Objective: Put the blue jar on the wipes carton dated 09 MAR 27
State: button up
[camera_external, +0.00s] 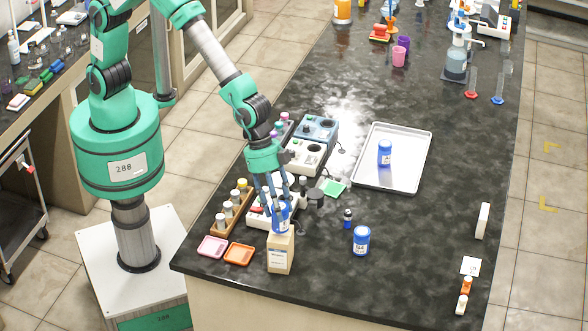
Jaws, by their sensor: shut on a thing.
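My gripper (281,213) points down near the front of the bench and is shut on a blue jar (282,227). Its fingers cover part of the jar. The jar is at the top of a tan carton (280,255) with a pale label; I cannot tell whether it touches the carton's top. The carton stands upright on the dark bench. Its label is too small to read, so its date cannot be told. A second blue jar (361,241) stands on the bench to the right. A third blue jar (385,153) stands on a metal tray (418,168).
A pink dish (213,247) and an orange dish (239,254) lie left of the carton. A vial rack (230,215) and grey instruments (305,157) stand behind. A small dark blue bottle (348,217) stands right. The bench's front right is mostly clear.

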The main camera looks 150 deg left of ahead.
jog(key=shift+f, duration=0.85)
jog(key=shift+f, duration=0.1)
jog(key=o, duration=1.2)
jog(key=v, duration=1.2)
jog(key=shift+p, duration=0.35)
jog(key=shift+d+r, duration=0.1)
jog(key=shift+r, duration=0.1)
